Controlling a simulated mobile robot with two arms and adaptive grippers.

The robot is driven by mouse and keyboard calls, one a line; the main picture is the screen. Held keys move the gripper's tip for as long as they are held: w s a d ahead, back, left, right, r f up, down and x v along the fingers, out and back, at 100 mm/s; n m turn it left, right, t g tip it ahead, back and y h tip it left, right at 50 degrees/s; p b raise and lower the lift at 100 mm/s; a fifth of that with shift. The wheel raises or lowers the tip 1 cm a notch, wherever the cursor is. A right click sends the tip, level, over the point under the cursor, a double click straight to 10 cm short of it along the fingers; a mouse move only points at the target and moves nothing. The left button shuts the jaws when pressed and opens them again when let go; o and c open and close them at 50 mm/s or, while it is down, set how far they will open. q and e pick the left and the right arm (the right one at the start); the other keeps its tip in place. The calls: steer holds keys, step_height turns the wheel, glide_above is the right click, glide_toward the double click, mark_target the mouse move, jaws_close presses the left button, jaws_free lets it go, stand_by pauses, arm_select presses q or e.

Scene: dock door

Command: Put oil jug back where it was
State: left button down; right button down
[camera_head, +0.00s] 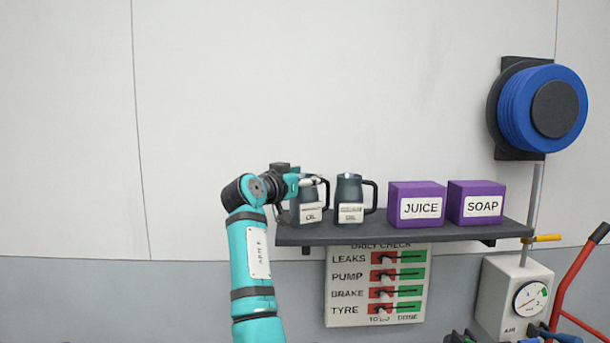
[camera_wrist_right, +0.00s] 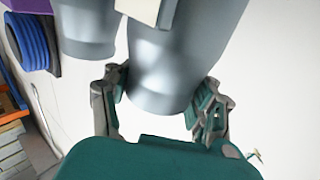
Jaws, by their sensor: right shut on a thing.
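Two dark grey jugs with handles and white labels are at the left part of the wall shelf (camera_head: 400,232). Both labels seem to end in "OIL"; their smaller top lines are too blurred to read. My right gripper (camera_head: 306,183) is shut on the left jug (camera_head: 309,196), near its top. This jug is upright at the shelf's left end and looks to be on or just above the board. In the right wrist view the held jug (camera_wrist_right: 160,62) is between the two fingers (camera_wrist_right: 163,105). The other jug (camera_head: 349,191) stands to its right, free. My left gripper is not in view.
A purple JUICE box (camera_head: 416,189) and a purple SOAP box (camera_head: 476,187) stand farther right on the shelf. A daily check board (camera_head: 345,312) hangs below. A blue hose reel (camera_head: 512,100) is on the wall at the right.

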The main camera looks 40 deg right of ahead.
steer(key=shift+c, duration=1.8)
jaws_free()
steer(key=b+v, duration=0.5)
steer(key=v, duration=0.7)
steer(key=shift+r+b, duration=0.2)
steer(key=shift+b, duration=0.15)
